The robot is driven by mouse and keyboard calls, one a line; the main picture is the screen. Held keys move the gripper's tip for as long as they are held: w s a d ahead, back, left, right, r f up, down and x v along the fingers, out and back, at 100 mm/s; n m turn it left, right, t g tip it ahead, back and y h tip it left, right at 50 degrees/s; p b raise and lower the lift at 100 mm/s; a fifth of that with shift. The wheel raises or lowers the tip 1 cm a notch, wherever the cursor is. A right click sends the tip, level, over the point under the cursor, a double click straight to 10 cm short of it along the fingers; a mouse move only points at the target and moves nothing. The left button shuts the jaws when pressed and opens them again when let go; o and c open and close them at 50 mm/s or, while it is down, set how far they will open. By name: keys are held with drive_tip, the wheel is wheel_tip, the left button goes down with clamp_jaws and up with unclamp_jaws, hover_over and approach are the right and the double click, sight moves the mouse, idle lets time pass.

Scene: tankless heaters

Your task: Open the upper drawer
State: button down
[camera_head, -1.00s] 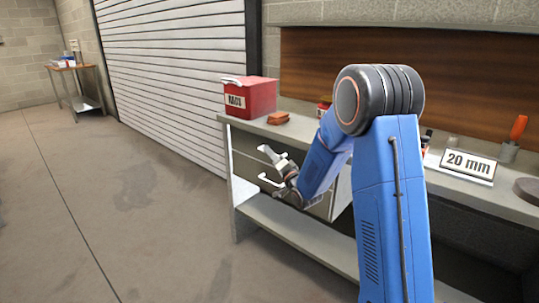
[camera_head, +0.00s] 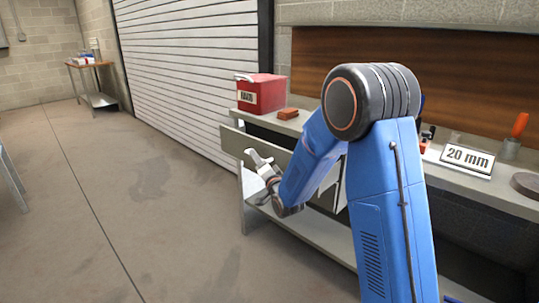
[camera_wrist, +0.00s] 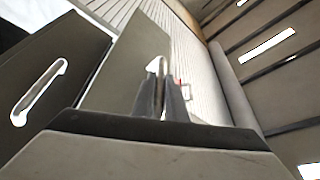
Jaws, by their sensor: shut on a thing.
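The upper drawer (camera_head: 232,141) under the workbench stands pulled out, with its grey front well forward of the bench. The wrist view shows its front (camera_wrist: 122,62) and its pale handle (camera_wrist: 157,64). My gripper (camera_head: 257,160) is shut on this handle; its dark fingers (camera_wrist: 160,82) close around it in the wrist view. The lower drawer (camera_wrist: 65,55) with its own white handle (camera_wrist: 38,92) sits beside it in the wrist view and looks closed. My blue arm hides part of the drawers in the head view.
The workbench (camera_head: 470,188) carries a red box (camera_head: 262,93), an orange-brown block (camera_head: 288,113) and a "20 mm" sign (camera_head: 467,159). A lower shelf (camera_head: 315,236) runs beneath. A small table (camera_head: 92,66) stands far back.

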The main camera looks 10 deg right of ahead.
drive_tip(key=s+a, duration=0.7)
drive_tip(key=a, duration=0.2)
drive_tip(key=shift+a, duration=0.15)
drive_tip(key=shift+f, duration=0.1)
drive_tip(key=c, duration=2)
unclamp_jaws()
drive_tip(key=shift+c, duration=0.2)
